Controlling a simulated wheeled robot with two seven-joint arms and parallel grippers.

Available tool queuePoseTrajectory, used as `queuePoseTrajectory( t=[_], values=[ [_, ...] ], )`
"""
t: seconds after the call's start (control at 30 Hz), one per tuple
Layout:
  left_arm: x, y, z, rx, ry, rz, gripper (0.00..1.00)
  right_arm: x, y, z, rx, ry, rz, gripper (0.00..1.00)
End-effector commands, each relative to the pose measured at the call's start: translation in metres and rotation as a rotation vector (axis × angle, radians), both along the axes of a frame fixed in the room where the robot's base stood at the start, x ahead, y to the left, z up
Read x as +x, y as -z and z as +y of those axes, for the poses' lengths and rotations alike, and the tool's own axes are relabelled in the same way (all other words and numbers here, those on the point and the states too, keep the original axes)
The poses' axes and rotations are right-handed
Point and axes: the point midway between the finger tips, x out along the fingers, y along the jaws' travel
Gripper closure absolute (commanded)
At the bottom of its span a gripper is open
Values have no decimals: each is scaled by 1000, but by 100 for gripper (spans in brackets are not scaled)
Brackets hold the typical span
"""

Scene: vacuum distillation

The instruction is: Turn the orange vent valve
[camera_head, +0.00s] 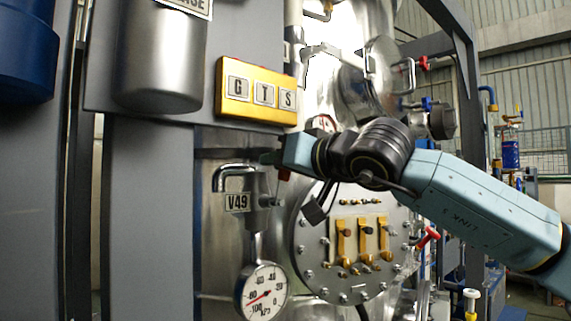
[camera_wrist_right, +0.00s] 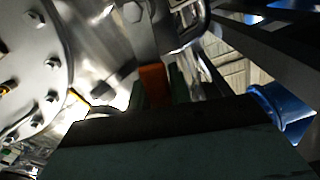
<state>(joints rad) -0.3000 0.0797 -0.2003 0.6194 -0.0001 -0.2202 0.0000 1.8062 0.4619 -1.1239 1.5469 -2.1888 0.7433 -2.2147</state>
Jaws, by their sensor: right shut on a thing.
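The orange vent valve handle (camera_wrist_right: 153,84) shows in the right wrist view as a small orange block between the two dark green fingers of my right gripper (camera_wrist_right: 156,92). The gripper is shut on it. In the head view my right gripper (camera_head: 272,158) reaches in from the right, above the V49 label (camera_head: 237,202) and beside the valve's metal pipework. A small red-orange bit (camera_head: 284,175) shows just under the gripper there. The gripper and wrist hide most of the handle. My left gripper is in neither view.
A pressure gauge (camera_head: 264,291) hangs below the valve. A round bolted flange (camera_head: 308,250) with several brass fittings lies to its right. The yellow GTS plate (camera_head: 257,90) and a steel cylinder (camera_head: 162,55) are above. A red-handled valve (camera_head: 428,237) sits below my right arm.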

Motion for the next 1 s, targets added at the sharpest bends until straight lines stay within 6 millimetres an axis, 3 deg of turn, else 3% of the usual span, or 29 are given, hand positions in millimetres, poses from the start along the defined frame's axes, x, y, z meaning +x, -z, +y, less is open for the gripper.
queuePoseTrajectory(
  t=[0.8,0.83,1.0],
  values=[
    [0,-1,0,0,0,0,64,-6,-1,7,-100,0,-78,100],
    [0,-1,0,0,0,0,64,-6,-1,7,-100,0,-77,79],
    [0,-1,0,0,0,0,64,-5,-1,7,-100,0,-77,58]
  ],
)
